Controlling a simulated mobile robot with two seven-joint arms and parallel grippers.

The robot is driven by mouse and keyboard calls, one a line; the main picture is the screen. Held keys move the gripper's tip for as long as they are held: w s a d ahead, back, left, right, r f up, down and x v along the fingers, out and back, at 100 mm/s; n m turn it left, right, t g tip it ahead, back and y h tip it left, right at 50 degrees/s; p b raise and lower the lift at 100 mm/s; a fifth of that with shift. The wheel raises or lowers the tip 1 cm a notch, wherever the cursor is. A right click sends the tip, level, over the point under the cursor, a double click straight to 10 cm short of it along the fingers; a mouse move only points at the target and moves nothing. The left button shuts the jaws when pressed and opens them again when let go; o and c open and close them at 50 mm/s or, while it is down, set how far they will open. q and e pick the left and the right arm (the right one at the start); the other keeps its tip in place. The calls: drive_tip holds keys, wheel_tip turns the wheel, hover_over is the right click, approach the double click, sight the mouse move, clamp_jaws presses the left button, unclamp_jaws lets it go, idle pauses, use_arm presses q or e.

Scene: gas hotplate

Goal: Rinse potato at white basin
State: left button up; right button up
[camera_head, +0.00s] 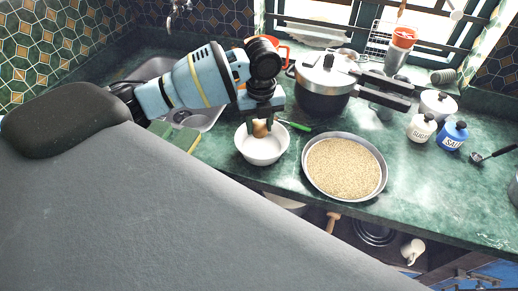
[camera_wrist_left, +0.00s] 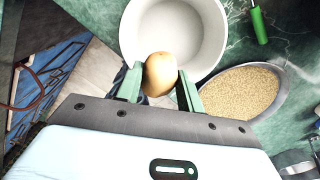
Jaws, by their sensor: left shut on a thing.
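The white basin (camera_head: 262,152) stands on the green counter, left of a round tray of grain. My left gripper (camera_head: 261,128) points down over the basin and is shut on a tan potato (camera_head: 260,129). In the left wrist view the potato (camera_wrist_left: 160,73) sits between the two green fingers, in front of the near side of the basin's opening (camera_wrist_left: 172,15). The bottom of the potato is hidden, so I cannot tell whether it touches the basin. My right gripper does not show in either view.
The grain tray (camera_head: 344,167) stands close right of the basin. A pressure cooker (camera_head: 322,88) is behind, with a green-handled tool (camera_head: 296,125) in between. Sugar (camera_head: 421,128) and salt jars (camera_head: 452,136) stand at right. A metal sink (camera_head: 207,117) lies left, partly behind my arm.

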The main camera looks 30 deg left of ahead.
sight(261, 127)
use_arm(q)
drive_tip(key=shift+r, duration=1.95)
drive_tip(key=n, duration=0.1)
drive_tip(key=d+n, duration=0.1)
drive_tip(key=n, duration=0.1)
drive_tip(key=shift+s+f, duration=0.1)
drive_tip(key=shift+s, duration=0.3)
drive_tip(key=s+d+n, duration=0.3)
drive_tip(key=n, duration=0.9)
drive_tip(key=s+d+n, duration=0.3)
drive_tip(key=s+n, duration=0.1)
drive_tip(key=n, duration=0.7)
drive_tip(key=shift+s+d+f+n+h, duration=0.15)
drive_tip(key=shift+s+d+n+h, duration=0.15)
drive_tip(key=shift+d+n, duration=0.1)
